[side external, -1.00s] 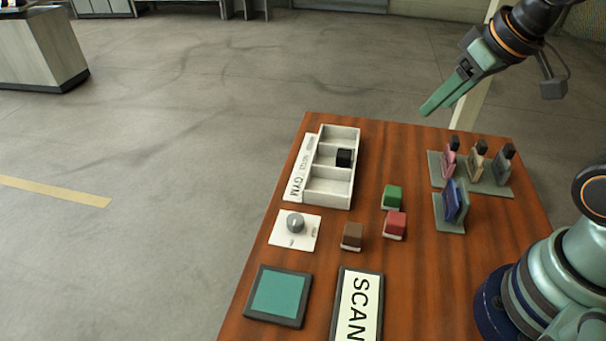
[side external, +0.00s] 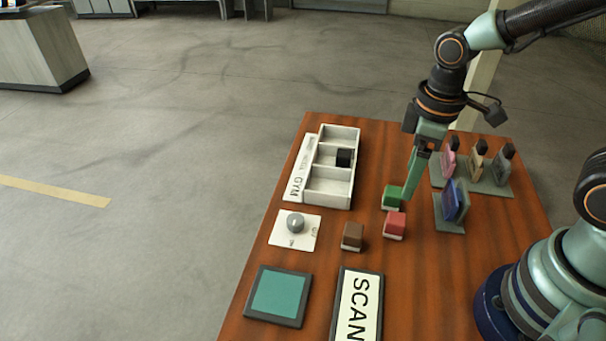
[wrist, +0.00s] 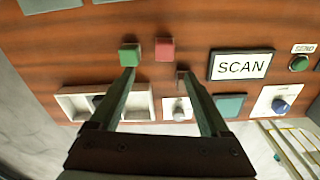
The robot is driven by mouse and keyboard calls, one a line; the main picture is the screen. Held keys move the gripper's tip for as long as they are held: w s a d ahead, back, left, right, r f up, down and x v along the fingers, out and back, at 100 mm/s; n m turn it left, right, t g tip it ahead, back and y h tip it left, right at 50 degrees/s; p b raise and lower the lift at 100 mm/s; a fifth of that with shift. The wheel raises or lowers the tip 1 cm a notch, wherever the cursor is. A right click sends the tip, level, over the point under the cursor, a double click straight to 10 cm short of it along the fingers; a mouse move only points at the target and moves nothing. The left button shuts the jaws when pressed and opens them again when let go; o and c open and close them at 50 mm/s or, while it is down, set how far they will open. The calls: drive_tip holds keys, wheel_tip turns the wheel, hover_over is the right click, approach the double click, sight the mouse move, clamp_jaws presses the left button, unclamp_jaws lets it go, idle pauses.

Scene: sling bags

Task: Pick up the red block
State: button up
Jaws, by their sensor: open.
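The red block (side external: 394,225) stands on the wooden table, just in front of the green block (side external: 391,197) in the side view. In the wrist view the red block (wrist: 164,49) lies a little beyond the fingertips, between the two finger lines. My gripper (side external: 408,197) points down above the table by the green and red blocks, empty. In the wrist view my gripper (wrist: 156,71) has its fingers apart. The left fingertip overlaps the lower edge of the green block (wrist: 130,54) there; I cannot tell whether they touch.
A brown block (side external: 352,236) stands left of the red block. A white divided tray (side external: 330,187) holds a black item. A stand with a blue bag (side external: 455,203) is close on the right, with more bags behind. A knob plate (side external: 295,230) and SCAN sign (side external: 358,305) lie nearby.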

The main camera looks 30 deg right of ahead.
sight(397, 217)
drive_tip(key=shift+n+g, duration=0.3)
drive_tip(key=shift+n, duration=0.1)
drive_tip(key=f, duration=0.7)
drive_tip(key=shift+s+a, duration=0.2)
drive_tip(key=shift+s, duration=0.1)
drive_tip(key=shift+w+a+f, duration=0.1)
drive_tip(key=shift+f, duration=1.5)
drive_tip(key=shift+w+f, duration=0.1)
drive_tip(key=shift+f, duration=1.5)
clamp_jaws()
drive_tip(key=shift+r, duration=0.2)
